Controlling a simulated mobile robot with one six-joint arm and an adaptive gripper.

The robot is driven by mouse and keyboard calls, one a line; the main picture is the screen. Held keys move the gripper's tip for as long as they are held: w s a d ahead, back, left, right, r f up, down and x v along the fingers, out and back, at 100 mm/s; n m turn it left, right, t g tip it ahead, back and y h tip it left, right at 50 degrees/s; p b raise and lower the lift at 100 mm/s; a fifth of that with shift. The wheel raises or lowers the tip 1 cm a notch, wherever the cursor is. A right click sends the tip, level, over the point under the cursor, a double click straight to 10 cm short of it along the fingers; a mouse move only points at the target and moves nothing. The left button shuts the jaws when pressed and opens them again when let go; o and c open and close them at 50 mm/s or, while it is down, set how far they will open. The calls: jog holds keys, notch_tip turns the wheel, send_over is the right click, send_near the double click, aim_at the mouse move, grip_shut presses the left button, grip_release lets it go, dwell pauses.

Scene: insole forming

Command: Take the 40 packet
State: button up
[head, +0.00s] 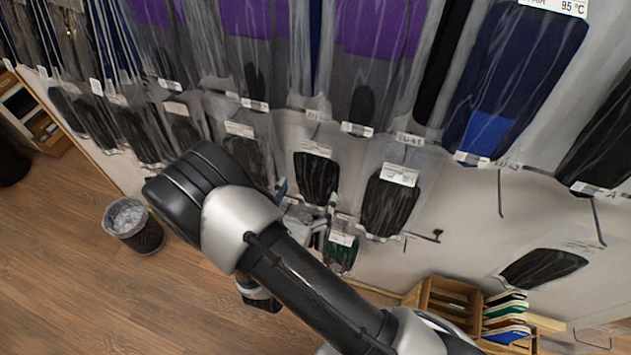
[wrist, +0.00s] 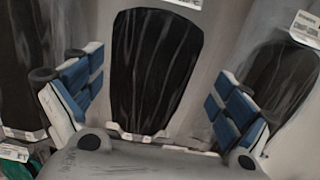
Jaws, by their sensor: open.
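Several dark packets in clear sleeves hang on the wall in the head view, among them a black packet (head: 316,178) and another black packet (head: 390,207) to its right. Their labels are too blurred for me to tell which one is the 40 packet. My gripper (head: 308,203) is in front of these low packets, partly hidden behind my arm. In the wrist view my gripper (wrist: 155,85) is open and empty, its blue-padded fingers apart. A black packet (wrist: 155,70) shows between the fingers; I cannot tell whether they touch its sleeve.
A greenish packet (head: 341,255) hangs just below my gripper. Purple packets (head: 380,30) and a blue packet (head: 515,70) hang above. Bare hooks (head: 437,236) stick out at right. A wooden shelf (head: 445,300) and a bin (head: 133,225) stand below.

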aim_at(313, 172)
jog(key=shift+a+r+b+x, duration=0.1)
jog(key=shift+b+x, duration=0.05)
jog(key=shift+x, duration=0.85)
jog(key=shift+a+r+b+x, duration=0.1)
jog(key=shift+a+b+x, duration=0.05)
jog(key=shift+x, duration=0.9)
jog(key=shift+a+r+b+x, duration=0.1)
jog(key=shift+b+x, duration=0.05)
jog(key=shift+x, duration=0.85)
jog(key=shift+w, duration=0.1)
jog(key=shift+c, duration=0.2)
jog(key=c, duration=1.4)
